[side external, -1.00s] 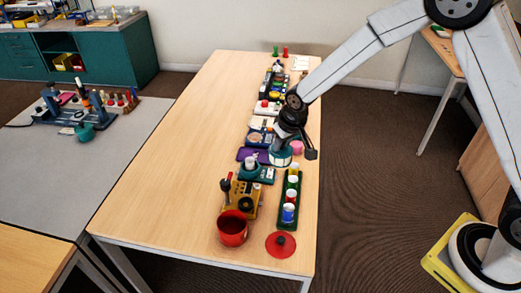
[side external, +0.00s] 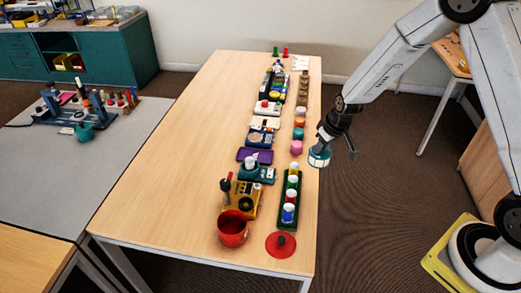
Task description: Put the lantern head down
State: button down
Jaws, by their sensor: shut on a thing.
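The lantern head (side external: 319,157), which I take to be the small teal and pale cylinder, is in my gripper (side external: 323,146). The jaws are shut on it, and it hangs tilted below them. It appears in the air at the right edge of the long wooden table (side external: 185,175), beside the pink piece (side external: 297,147). Its height above the table or floor cannot be told from this one view. The fingertips are small and dark here.
A green tray (side external: 281,221) with several white-topped jars, a red pot (side external: 233,229), a red lid (side external: 281,245) and a yellow box (side external: 242,200) stand at the near end. Several devices line the table's right side. Its left half is clear.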

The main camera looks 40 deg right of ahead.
jog(key=shift+s+d+f, duration=0.2)
jog(key=shift+s+d, duration=0.05)
jog(key=shift+d, duration=0.3)
jog(key=w+d+f, duration=0.1)
jog(key=w+f, duration=0.8)
jog(key=w, duration=0.4)
jog(key=shift+w+d+f, duration=0.2)
jog(key=shift+w+d, duration=0.05)
jog(key=shift+w, duration=0.05)
jog(key=shift+s+x, duration=0.2)
jog(key=shift+x, duration=0.65)
jog(key=shift+s+x, duration=0.15)
jog(key=shift+x, duration=0.7)
jog(key=shift+f, duration=0.3)
